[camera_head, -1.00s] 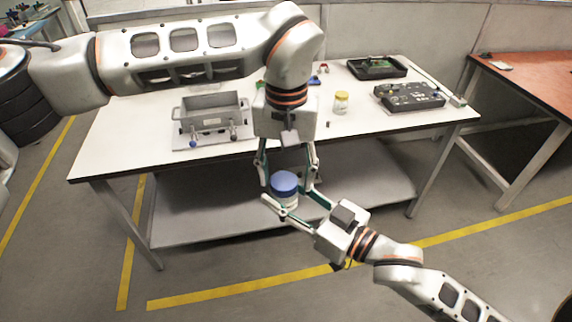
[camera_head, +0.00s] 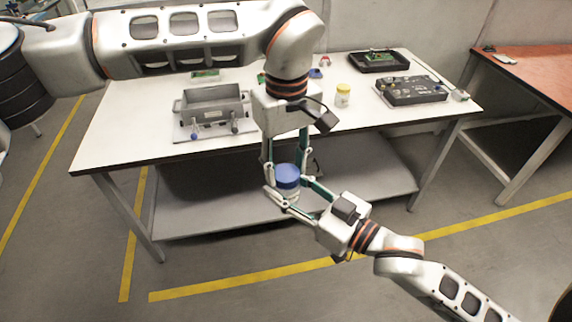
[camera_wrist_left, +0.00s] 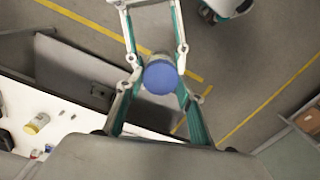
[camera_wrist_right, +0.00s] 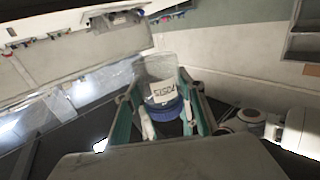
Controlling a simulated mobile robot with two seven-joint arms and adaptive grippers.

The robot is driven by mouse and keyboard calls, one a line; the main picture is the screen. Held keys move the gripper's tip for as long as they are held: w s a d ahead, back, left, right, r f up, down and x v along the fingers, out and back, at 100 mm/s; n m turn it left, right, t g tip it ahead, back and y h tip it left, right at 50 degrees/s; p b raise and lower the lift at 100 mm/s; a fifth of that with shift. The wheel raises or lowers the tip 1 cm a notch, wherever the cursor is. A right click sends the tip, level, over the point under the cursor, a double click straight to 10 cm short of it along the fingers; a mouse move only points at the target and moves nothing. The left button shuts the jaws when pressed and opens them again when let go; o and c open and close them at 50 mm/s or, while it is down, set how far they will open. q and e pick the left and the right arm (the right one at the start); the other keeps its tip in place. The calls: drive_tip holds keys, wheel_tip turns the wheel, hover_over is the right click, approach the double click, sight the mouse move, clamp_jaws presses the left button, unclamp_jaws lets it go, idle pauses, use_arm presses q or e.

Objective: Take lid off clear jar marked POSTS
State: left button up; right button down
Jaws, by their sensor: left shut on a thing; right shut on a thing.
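The clear jar marked POSTS (camera_wrist_right: 163,92) is held up in front of the table's near edge, with its blue lid (camera_head: 287,174) on top. The label reads upside down in the right wrist view. My right gripper (camera_head: 281,199) comes from the lower right and is shut around the jar's body. My left gripper (camera_wrist_left: 160,72) points down from above and is shut on the blue lid (camera_wrist_left: 160,78). The lid sits at the jar's mouth; I cannot tell whether a gap lies between them.
The white table (camera_head: 125,128) carries a grey metal box (camera_head: 212,105), a yellow-lidded jar (camera_head: 343,96), a black device (camera_head: 411,91) and a black tray (camera_head: 379,62). A lower shelf (camera_head: 225,212) lies behind the grippers. An orange-topped table (camera_head: 525,78) stands right.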

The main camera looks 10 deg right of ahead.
use_arm(q)
drive_tip(key=n, duration=0.7)
drive_tip(key=shift+s+d+r, duration=0.1)
drive_tip(key=shift+d, duration=0.2)
drive_tip(key=n, duration=0.5)
drive_tip(key=shift+a, duration=0.1)
drive_tip(key=n, duration=1.2)
drive_tip(key=shift+a, duration=0.2)
drive_tip(key=n, duration=0.5)
drive_tip(key=shift+a, duration=0.1)
drive_tip(key=n, duration=0.5)
drive_tip(key=shift+n, duration=0.3)
drive_tip(key=n, duration=1.1)
drive_tip(key=shift+n, duration=0.4)
